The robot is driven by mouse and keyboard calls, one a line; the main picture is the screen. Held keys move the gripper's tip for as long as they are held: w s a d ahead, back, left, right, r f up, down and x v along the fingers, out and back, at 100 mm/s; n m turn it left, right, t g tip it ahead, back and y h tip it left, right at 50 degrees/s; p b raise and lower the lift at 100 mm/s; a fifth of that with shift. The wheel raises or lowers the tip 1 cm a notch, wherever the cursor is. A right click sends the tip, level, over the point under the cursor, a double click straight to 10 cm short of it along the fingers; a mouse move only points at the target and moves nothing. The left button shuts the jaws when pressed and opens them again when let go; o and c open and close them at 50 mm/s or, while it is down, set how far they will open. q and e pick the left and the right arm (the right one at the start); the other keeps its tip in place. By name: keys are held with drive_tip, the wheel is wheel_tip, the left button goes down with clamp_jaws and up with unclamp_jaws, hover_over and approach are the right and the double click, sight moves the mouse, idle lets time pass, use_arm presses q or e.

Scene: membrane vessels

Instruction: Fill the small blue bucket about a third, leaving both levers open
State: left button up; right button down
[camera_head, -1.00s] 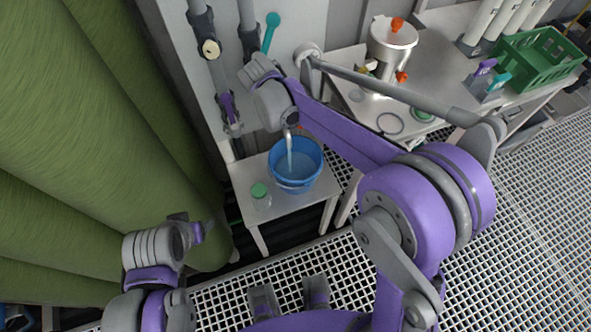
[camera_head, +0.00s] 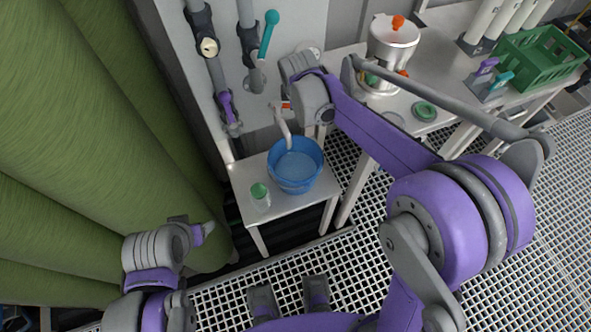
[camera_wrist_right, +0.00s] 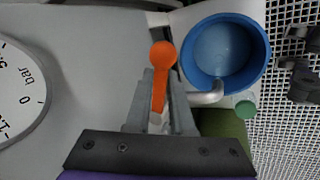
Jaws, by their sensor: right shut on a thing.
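The small blue bucket (camera_head: 294,180) stands upright on a low white table under a curved grey spout (camera_head: 284,128). Pale water shows inside it; its exact depth is hard to judge. No stream shows below the spout now. The bucket also shows in the right wrist view (camera_wrist_right: 259,72). My right gripper (camera_wrist_right: 160,95) is shut on the orange lever (camera_wrist_right: 162,58) by the spout. In the head view that lever (camera_head: 285,105) is a small red-orange spot. A teal lever (camera_head: 268,34) is on the wall pipe above. My left gripper (camera_head: 206,230) is low at left, empty.
A green-capped bottle (camera_head: 260,196) stands left of the bucket. A purple lever (camera_head: 228,106) is on the left pipe. A steel pot (camera_head: 393,42) and green crate (camera_head: 540,60) are on the right table. A pressure gauge (camera_wrist_right: 18,85) fills the wrist view's left.

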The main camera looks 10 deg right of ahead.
drive_tip(key=shift+w+d+n+y, duration=0.1)
drive_tip(key=shift+w+n+y, duration=0.45)
drive_tip(key=shift+n, duration=0.7)
drive_tip(key=shift+w+d+n+y, duration=0.1)
drive_tip(key=shift+w+n+y, duration=0.45)
drive_tip(key=shift+n, duration=0.7)
drive_tip(key=c, duration=1)
unclamp_jaws()
drive_tip(key=shift+w, duration=0.1)
drive_tip(key=shift+c, duration=0.2)
drive_tip(key=shift+o, duration=1.3)
drive_tip(key=shift+w, duration=0.1)
drive_tip(key=shift+r, duration=0.1)
